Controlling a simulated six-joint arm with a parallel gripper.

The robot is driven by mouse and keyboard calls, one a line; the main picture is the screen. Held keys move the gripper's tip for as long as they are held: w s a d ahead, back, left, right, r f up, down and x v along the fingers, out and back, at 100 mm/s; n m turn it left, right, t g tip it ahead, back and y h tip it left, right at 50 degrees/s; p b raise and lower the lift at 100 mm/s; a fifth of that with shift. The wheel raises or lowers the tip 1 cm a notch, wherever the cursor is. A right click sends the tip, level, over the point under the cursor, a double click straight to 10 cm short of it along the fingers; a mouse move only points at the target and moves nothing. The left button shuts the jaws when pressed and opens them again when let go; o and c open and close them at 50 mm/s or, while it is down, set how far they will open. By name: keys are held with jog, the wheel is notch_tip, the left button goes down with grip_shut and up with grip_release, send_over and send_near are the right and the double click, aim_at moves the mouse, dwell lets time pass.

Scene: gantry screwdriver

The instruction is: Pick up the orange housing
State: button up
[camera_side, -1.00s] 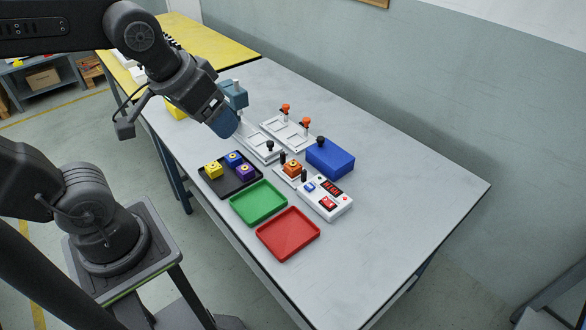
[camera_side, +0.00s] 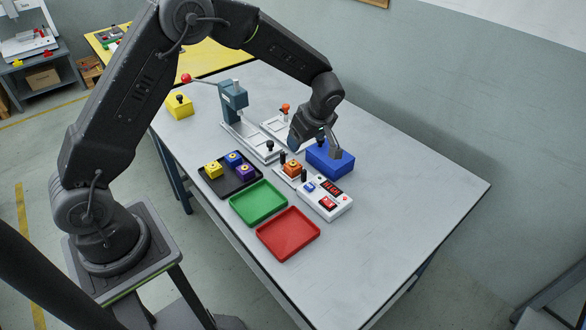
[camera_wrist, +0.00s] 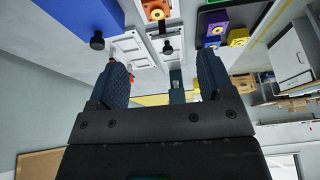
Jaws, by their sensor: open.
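In the wrist view the orange housing (camera_wrist: 155,12) shows at the top edge, partly cut off, with a round yellowish centre. My gripper (camera_side: 295,142) is just above and behind the housing in the side view, apart from it. In the wrist view my gripper (camera_wrist: 163,72) has its two textured fingers wide apart with nothing between them.
A blue block (camera_side: 330,160) stands close right of the housing. The white control box (camera_side: 324,200) is in front. A black tray (camera_side: 226,190) holds yellow, blue and purple housings. Green (camera_side: 258,203) and red (camera_side: 288,233) trays lie nearer. A press (camera_side: 233,100) stands behind. The table's right side is clear.

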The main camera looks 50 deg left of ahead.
send_over(294, 164)
jog(key=d, duration=0.2)
notch_tip(294, 164, down, 8)
jog(key=shift+s+d+f, duration=0.15)
jog(key=shift+f, duration=0.1)
jog(key=shift+x, duration=2.95)
jog(key=shift+w+r, duration=0.1)
jog(key=shift+w, duration=0.1)
jog(key=c, duration=1.1)
